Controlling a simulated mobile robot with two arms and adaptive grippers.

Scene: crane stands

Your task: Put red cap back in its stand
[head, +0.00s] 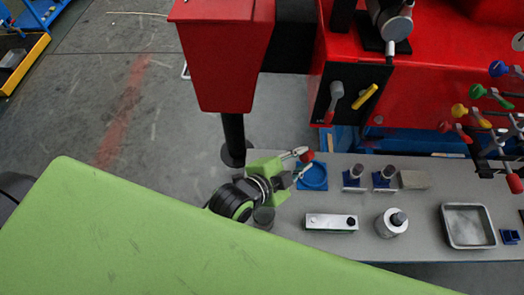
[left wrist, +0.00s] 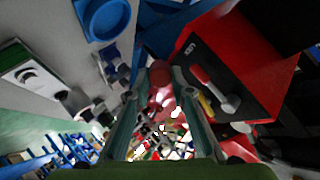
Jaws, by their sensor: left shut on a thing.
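My left gripper (head: 304,160) is shut on the red cap (head: 306,156), a small rounded red piece between its fingertips. The cap also shows between the two fingers in the left wrist view (left wrist: 160,72). A round blue stand (head: 314,178) with a square base is on the grey bench, just right of the fingers in the head view. It shows at the top of the left wrist view (left wrist: 103,16), apart from the cap. The cap appears held above the bench; the exact height cannot be told. My right gripper is out of view.
Two blue stands with metal cylinders (head: 355,178) are to the right on the bench (head: 290,217). A white box (head: 331,222), a metal canister (head: 391,222) and a metal tray (head: 467,226) are nearer. The red machine (head: 440,70) rises behind, with colored knobs at right.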

